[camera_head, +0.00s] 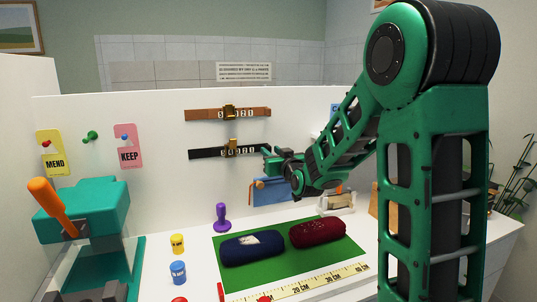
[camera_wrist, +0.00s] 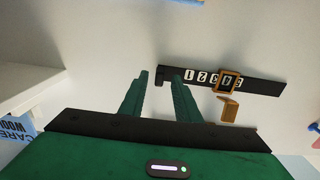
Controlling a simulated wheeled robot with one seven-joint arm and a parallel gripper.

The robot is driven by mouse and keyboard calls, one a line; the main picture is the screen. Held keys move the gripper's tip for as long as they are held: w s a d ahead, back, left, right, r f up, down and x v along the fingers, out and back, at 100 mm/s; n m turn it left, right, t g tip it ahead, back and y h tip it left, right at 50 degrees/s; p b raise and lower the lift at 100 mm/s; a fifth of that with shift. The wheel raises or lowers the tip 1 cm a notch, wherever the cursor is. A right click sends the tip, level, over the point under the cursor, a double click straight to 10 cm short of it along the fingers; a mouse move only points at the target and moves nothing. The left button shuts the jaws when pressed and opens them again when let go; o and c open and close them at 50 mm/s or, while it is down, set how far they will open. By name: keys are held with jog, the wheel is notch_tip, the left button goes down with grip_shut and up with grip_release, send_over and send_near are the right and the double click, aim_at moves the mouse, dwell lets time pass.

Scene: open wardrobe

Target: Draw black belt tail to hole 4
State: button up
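The black belt (camera_head: 205,153) is fixed level on the white upright panel, with white number tags along it and a gold-brown buckle (camera_head: 232,142). In the wrist view the belt (camera_wrist: 262,86) shows with its buckle (camera_wrist: 228,80) and a tan block below it. My gripper (camera_head: 267,155) is at the belt's right end in the head view. In the wrist view my gripper (camera_wrist: 161,73) is open, and the belt's tail end appears between the fingertips. I cannot tell whether a finger touches it. Which hole the buckle sits at is too small to read.
A brown belt (camera_head: 200,115) with a gold buckle hangs above. A blue cloth item (camera_head: 268,192) hangs just below my gripper. On the counter are a green mat (camera_head: 275,272) with blue and red cases, a ruler (camera_head: 300,288), a purple stamp (camera_head: 222,215) and small jars.

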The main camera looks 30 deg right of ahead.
jog(key=s+a, duration=0.1)
jog(key=s, duration=0.8)
jog(key=shift+w+f, duration=0.1)
jog(key=s+d+f+m+g, duration=0.1)
jog(key=s+d+f+g, duration=0.3)
jog(key=s+f+g, duration=0.75)
jog(key=s+a+f+m+g+y, duration=0.1)
jog(key=s+f+m+g, duration=0.1)
jog(key=s, duration=1.1)
jog(key=s+a+f+m+g+y, duration=0.1)
jog(key=s+g, duration=0.3)
jog(key=s, duration=0.9)
jog(key=shift+s+a+f+m, duration=0.4)
jog(key=shift+f+m, duration=0.1)
